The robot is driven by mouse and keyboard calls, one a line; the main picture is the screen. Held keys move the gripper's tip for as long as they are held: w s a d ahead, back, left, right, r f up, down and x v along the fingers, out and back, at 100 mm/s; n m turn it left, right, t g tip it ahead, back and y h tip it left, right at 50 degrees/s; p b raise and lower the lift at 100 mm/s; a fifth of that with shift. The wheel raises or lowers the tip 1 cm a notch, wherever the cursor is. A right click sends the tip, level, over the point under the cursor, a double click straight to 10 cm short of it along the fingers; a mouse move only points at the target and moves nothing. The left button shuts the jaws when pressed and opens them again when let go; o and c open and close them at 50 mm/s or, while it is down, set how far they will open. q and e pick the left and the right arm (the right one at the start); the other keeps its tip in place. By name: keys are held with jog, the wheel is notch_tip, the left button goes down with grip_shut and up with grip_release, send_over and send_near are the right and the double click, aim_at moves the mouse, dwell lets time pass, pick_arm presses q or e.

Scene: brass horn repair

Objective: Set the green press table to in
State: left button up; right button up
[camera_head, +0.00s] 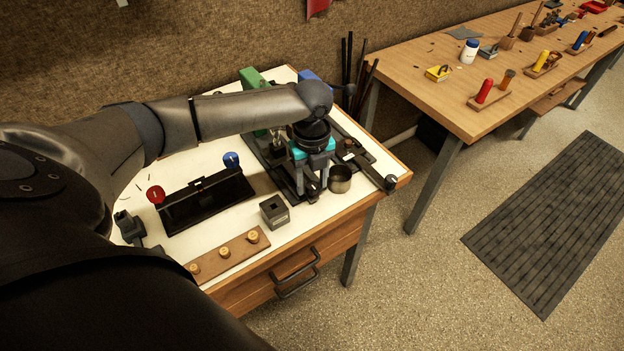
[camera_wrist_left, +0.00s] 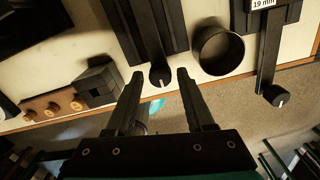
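The green press (camera_head: 252,79) stands at the back of the white-topped bench, largely hidden behind my left arm. A dark track runs from its side toward the bench's front edge. My left gripper (camera_head: 312,180) points down over the front end of this track. In the left wrist view, a dark bar with a round, white-marked knob (camera_wrist_left: 160,77) ends between the tips of my left gripper (camera_wrist_left: 160,73). The fingers are open, with a visible gap on each side of the knob. Whether the bar belongs to the green press table is hard to tell. My right gripper is out of view.
A blue press part (camera_head: 308,77) stands right of the green one; a second knobbed bar (camera_head: 390,183) reaches the right edge. A metal cup (camera_head: 340,179) is close beside my gripper. A grey block (camera_head: 274,211) and a wooden strip with brass pieces (camera_head: 228,254) lie in front.

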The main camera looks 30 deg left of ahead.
pick_arm(q)
jog(key=shift+o, duration=0.5)
notch_tip(320, 180, up, 15)
jog(key=p, duration=0.2)
jog(key=shift+r, duration=0.15)
notch_tip(320, 180, down, 15)
jog(key=m+b, duration=0.2)
jog(key=m, duration=0.2)
jog(key=m+b, duration=0.2)
jog(key=m, duration=0.3)
jog(key=shift+w+f, duration=0.1)
jog(key=shift+f, duration=0.1)
dwell(0.3)
